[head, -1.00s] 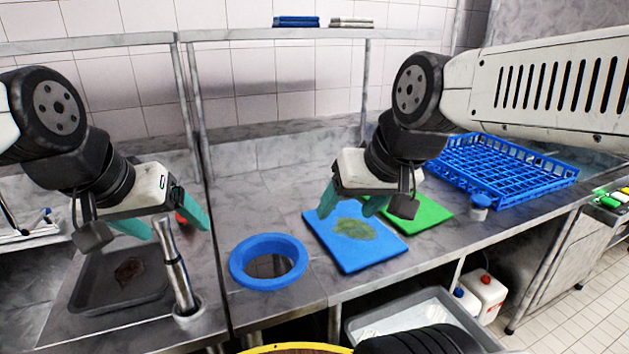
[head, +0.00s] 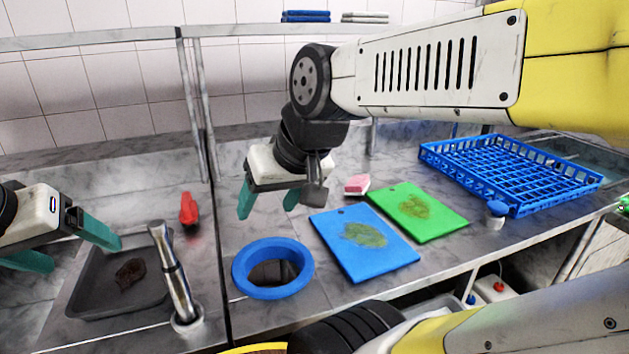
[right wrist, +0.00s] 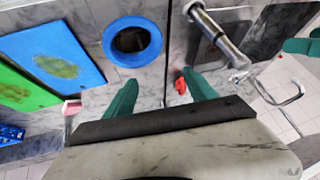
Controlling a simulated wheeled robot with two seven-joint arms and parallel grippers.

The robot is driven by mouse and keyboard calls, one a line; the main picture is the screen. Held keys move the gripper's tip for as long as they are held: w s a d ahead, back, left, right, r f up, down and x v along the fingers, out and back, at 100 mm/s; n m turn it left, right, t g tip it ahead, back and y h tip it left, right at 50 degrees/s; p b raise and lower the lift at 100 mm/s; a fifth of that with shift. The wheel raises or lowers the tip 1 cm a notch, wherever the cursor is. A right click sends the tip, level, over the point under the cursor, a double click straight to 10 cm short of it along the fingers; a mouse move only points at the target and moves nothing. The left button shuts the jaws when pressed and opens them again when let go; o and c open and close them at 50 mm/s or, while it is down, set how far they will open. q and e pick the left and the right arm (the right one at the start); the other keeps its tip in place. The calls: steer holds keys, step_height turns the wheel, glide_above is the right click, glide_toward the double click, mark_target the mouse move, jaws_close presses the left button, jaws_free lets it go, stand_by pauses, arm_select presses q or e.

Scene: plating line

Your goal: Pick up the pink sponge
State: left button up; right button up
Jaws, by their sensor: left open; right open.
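The pink sponge (head: 357,184), pink with a paler side, lies on the counter behind the blue and green boards. It also shows small in the right wrist view (right wrist: 71,107), left of the fingers. My right gripper (head: 268,204) is open and empty, above the counter behind the blue ring and left of the sponge, apart from it. In the right wrist view its two teal fingers (right wrist: 160,98) stand wide apart with only counter between them. My left gripper (head: 72,248) is open and empty at the far left, near the grey tray.
A blue board (head: 380,262) and green board (head: 442,226), both stained, lie in front of the sponge. A blue ring (head: 242,272) surrounds a counter hole. A metal faucet (head: 175,275), red object (head: 188,210) and grey tray (head: 92,290) are left. A blue rack (head: 510,170) stands right.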

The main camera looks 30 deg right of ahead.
steer(key=m+g+h, duration=0.6)
steer(key=m+h, duration=0.2)
steer(key=m, duration=0.2)
glide_above(355, 182)
steer(key=a, duration=0.3)
steer(key=f, duration=1.6)
steer(key=shift+s+f, duration=0.15)
steer(key=shift+s, duration=0.05)
steer(key=x, duration=0.7)
steer(key=shift+w+f, duration=0.2)
steer(key=shift+f, duration=0.1)
steer(key=shift+a, duration=0.1)
steer(key=c, duration=1)
steer(key=shift+r, duration=0.1)
